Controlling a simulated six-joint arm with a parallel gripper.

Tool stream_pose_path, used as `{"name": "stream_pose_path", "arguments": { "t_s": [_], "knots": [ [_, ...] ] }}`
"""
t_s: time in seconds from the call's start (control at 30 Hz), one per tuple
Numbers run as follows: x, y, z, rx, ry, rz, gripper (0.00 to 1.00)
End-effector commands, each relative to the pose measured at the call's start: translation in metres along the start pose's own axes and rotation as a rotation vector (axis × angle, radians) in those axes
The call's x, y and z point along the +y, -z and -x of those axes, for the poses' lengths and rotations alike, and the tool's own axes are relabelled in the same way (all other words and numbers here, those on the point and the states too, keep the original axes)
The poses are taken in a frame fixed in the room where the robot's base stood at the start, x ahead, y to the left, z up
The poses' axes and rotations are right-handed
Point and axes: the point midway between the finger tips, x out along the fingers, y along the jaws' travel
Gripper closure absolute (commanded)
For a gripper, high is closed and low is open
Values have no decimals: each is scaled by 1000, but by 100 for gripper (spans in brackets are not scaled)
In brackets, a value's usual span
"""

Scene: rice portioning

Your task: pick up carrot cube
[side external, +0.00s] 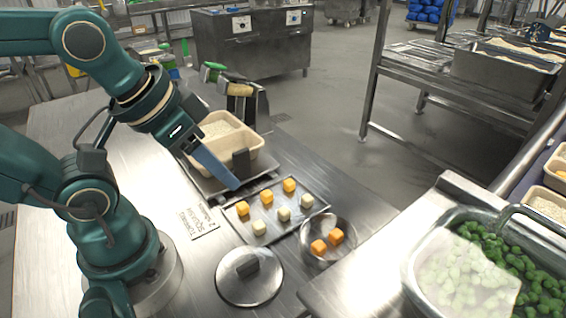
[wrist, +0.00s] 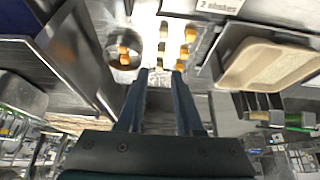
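Orange cubes (side external: 267,196) sit in a row on a shallow metal tray (side external: 233,222), beside a row of pale cubes (side external: 284,214). Deeper orange cubes (side external: 319,247) lie in a round metal bowl (side external: 344,257) at the tray's front right corner. I cannot tell for certain which orange cubes are carrot. My gripper (side external: 236,187) is above the tray's back left edge, apart from the cubes. In the wrist view my gripper (wrist: 161,72) is open with nothing between its fingers. The bowl (wrist: 109,51) shows left of the tray there.
A beige food container (side external: 253,140) stands behind the tray. A round metal lid (side external: 232,290) lies in front. A printed label (side external: 205,223) is left of the tray. A sink pan of green vegetables (side external: 500,255) is at right. The left tabletop is mostly clear.

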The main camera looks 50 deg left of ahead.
Motion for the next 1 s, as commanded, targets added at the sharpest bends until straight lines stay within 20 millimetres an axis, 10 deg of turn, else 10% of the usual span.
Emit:
{"name": "stream_pose_path", "arguments": {
  "t_s": [0.53,1.0],
  "knots": [
    [13,53,0,-47,-24,118,65],
    [70,83,-88,-332,-26,87,65]
  ]
}}
